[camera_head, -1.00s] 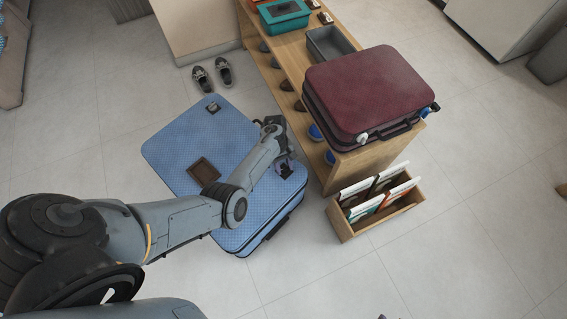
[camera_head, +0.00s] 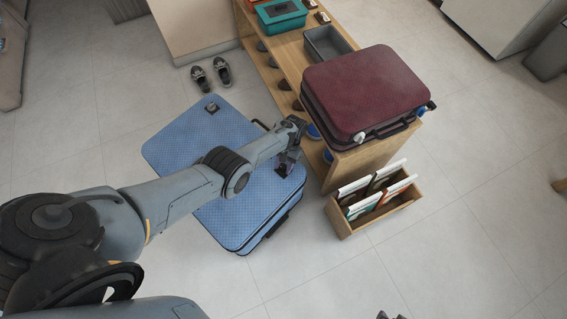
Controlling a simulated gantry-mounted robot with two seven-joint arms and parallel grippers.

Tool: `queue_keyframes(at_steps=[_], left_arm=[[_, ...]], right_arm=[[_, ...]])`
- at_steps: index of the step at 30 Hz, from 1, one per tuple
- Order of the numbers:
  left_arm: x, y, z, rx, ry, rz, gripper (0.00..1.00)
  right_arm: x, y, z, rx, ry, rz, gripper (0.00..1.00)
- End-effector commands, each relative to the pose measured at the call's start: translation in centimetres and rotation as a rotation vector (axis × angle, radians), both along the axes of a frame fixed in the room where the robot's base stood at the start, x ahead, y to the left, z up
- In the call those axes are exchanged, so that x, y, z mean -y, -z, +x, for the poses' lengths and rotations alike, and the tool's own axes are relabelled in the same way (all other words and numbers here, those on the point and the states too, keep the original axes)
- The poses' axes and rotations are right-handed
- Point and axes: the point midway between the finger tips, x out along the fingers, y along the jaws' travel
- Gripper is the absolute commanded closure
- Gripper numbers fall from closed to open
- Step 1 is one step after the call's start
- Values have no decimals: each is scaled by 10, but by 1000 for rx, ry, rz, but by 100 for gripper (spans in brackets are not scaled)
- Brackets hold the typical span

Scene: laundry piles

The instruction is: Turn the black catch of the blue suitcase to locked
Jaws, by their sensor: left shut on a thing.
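The blue suitcase (camera_head: 184,139) lies flat on the floor, left of the wooden bench. One dark catch (camera_head: 212,107) shows at its far corner. My left arm reaches across the lid, and my left gripper (camera_head: 287,164) points down at the right edge. It is shut on the black catch there, which the fingers mostly hide, so I cannot tell which way it is turned. Small dark tips at the bottom edge (camera_head: 391,316) may be my right gripper; too little shows to tell its state.
A maroon suitcase (camera_head: 365,90) lies on the wooden bench (camera_head: 372,157), close right of my left gripper. A wooden box of folders (camera_head: 345,224) stands in front of the bench. Shoes (camera_head: 211,74) lie behind the blue suitcase. The floor at the lower right is clear.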

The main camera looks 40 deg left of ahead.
Motion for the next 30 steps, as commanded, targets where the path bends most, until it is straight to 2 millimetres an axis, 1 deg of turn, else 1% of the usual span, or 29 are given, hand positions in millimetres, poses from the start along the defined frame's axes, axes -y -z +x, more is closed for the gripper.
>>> queue_keyframes(at_steps=[6,12,18,30], left_arm=[[0,0,0,1,143,3,90],[1,0,0,3,224,2,90],[1,1,1,3,259,1,90],[1,1,0,3,265,1,90]], right_arm=[[-1,-1,0,-1,3,4,76],[-1,-1,0,-1,3,4,76],[-1,-1,0,-1,2,4,76],[1,-1,0,-1,-3,-6,76]])
